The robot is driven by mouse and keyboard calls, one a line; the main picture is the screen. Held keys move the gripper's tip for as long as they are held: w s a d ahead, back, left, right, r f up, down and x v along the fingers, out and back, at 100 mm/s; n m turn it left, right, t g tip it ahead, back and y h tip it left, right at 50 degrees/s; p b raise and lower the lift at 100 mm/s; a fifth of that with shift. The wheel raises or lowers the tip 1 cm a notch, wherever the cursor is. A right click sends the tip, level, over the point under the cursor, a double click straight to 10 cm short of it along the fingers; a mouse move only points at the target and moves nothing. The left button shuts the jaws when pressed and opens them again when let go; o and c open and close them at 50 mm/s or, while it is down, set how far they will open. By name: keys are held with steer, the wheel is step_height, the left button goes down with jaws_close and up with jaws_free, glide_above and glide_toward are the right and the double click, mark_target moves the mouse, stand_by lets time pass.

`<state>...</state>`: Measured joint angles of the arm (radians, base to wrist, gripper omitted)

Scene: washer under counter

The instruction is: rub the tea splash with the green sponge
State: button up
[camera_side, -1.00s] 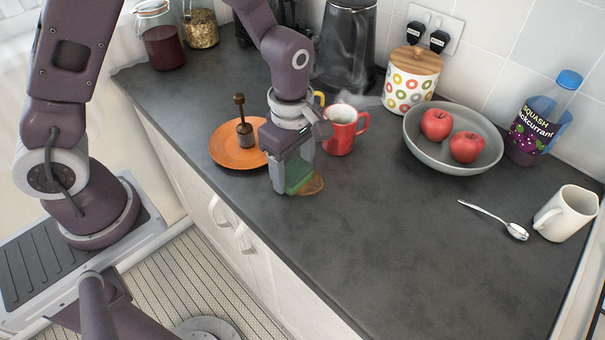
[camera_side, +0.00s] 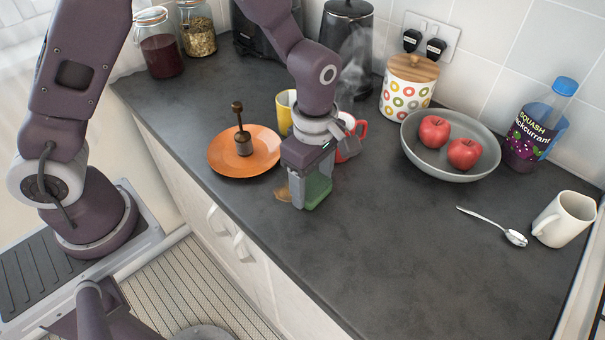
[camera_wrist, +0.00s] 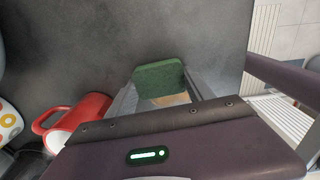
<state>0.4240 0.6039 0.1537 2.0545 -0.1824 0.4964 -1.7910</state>
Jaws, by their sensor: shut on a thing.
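My gripper (camera_side: 310,192) is shut on the green sponge (camera_side: 318,187), which sits low between the fingers, at or just above the dark counter. The sponge also shows in the wrist view (camera_wrist: 160,77) between the two fingertips (camera_wrist: 163,92). The brown tea splash (camera_side: 282,194) lies on the counter just left of the gripper in the side view, and part of it is hidden behind the fingers. In the wrist view a tan patch of the splash (camera_wrist: 172,100) shows between the fingers, beside the sponge.
An orange plate (camera_side: 225,163) with a brown-handled tool (camera_side: 243,143) stands left. A yellow mug (camera_side: 285,108) and a red mug (camera_side: 346,148) are close behind my gripper. A grey bowl of apples (camera_side: 440,170) and a spoon (camera_side: 512,237) lie right. The front counter is clear.

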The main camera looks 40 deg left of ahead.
mark_target(320, 191)
steer(key=shift+d+r, duration=0.15)
steer(key=shift+d, duration=0.95)
steer(key=shift+r, duration=3.9)
steer(key=shift+a, duration=0.1)
